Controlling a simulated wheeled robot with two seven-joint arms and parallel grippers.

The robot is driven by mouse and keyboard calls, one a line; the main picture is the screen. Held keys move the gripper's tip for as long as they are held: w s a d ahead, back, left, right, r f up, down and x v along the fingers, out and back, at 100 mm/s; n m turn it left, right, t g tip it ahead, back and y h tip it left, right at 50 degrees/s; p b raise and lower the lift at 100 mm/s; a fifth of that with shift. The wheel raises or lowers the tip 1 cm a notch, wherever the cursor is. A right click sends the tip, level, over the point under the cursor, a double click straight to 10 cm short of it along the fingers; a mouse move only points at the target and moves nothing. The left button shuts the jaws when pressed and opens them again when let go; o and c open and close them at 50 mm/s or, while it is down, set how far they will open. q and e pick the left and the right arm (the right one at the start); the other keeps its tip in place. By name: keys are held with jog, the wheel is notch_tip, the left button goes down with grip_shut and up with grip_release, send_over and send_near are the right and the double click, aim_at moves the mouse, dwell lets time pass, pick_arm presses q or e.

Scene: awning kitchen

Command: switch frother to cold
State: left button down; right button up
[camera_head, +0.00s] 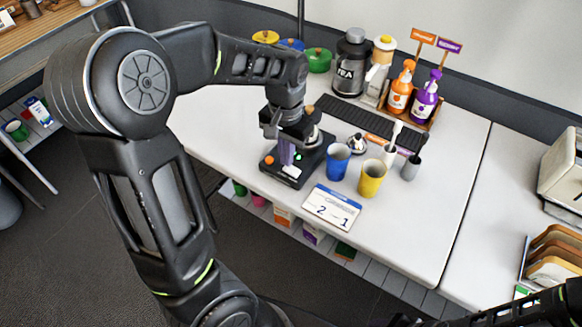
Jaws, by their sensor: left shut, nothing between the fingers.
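The frother is a black unit whose flat base (312,158) stands on the white counter, left of the blue cup. An orange knob, a small green light and a white label show on the base. My left arm reaches over from the left, and my left gripper (287,155) points down at the front of the frother. It is shut with nothing held. The gripper and wrist hide much of the frother, and I cannot tell whether the fingertips touch it. Part of my right arm shows at the bottom right; its gripper is out of view.
A blue cup (338,161) and a yellow cup (372,179) stand close to the frother's right. A number card (332,207) lies in front. A black drip grille (365,122), tea canister (350,63) and pump bottles (400,88) stand behind. The counter's front right is clear.

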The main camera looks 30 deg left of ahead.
pick_arm(q)
jog(key=shift+f+b, duration=0.45)
jog(key=shift+f, duration=0.3)
jog(key=shift+r+p, duration=0.9)
jog(key=shift+r, duration=0.15)
notch_tip(320, 180, up, 10)
jog(key=p, duration=0.8)
dwell(3.1)
dwell(0.6)
